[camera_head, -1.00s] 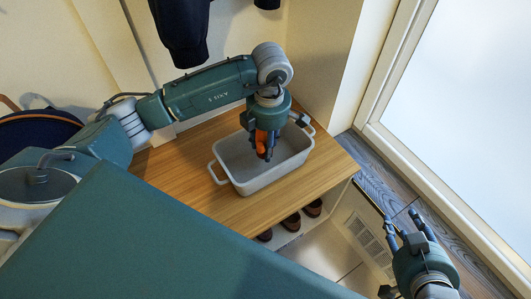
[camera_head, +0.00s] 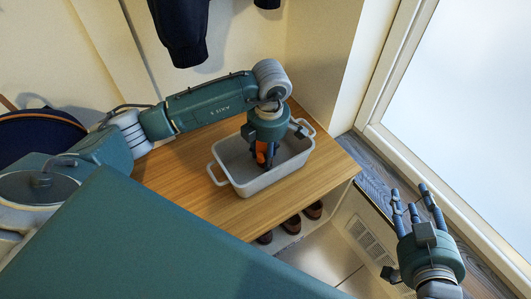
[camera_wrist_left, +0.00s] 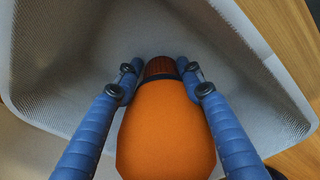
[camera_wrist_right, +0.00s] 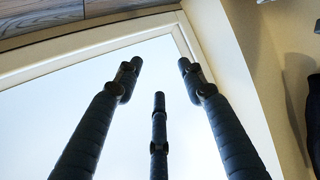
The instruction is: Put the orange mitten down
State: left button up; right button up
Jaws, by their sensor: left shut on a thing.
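The orange mitten (camera_wrist_left: 166,130) has a dark reddish-brown cuff and fills the lower middle of the left wrist view. My left gripper (camera_wrist_left: 158,72) is shut on it, with blue fingers on both sides near the cuff. In the head view, the left gripper (camera_head: 265,165) points down inside the grey basket (camera_head: 250,187), and a bit of orange shows between its fingers. I cannot tell whether the mitten touches the basket floor. My right gripper (camera_head: 415,195) is open and empty at the right, fingers spread; its fingers also show in the right wrist view (camera_wrist_right: 158,80).
The basket stands on a wooden bench top (camera_head: 315,182), which has free wood around it. Brown shoes (camera_head: 291,223) sit in cubbies below the front edge. A dark garment (camera_head: 182,30) hangs on the wall behind. A bright window (camera_head: 475,110) is on the right.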

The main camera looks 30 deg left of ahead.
pick_arm(q)
jog(key=o, duration=1.1)
pick_arm(e)
jog(key=shift+w+r, duration=0.15)
jog(key=shift+r, duration=0.1)
pick_arm(q)
notch_tip(320, 180, up, 6)
jog(key=shift+d+r+p, duration=0.15)
jog(key=shift+r+p, duration=0.05)
jog(key=shift+p, duration=0.8)
notch_tip(320, 180, up, 6)
jog(key=shift+d+f+p, duration=0.1)
jog(key=shift+d+p, duration=0.05)
jog(key=shift+p, duration=0.45)
pick_arm(e)
jog(key=s+d+f+g+h, duration=0.1)
jog(key=s+d+f+g, duration=0.1)
jog(key=s+f+g, duration=0.2)
jog(key=s+d+f+g+h, duration=0.1)
jog(key=s+d+f+g, duration=0.2)
jog(key=s+f, duration=0.4)
jog(key=s+g, duration=0.1)
jog(key=s, duration=0.2)
jog(key=shift+s+f+m, duration=0.25)
jog(key=shift+s+m, duration=0.05)
jog(key=shift+s, duration=0.1)
jog(key=shift+d, duration=0.1)
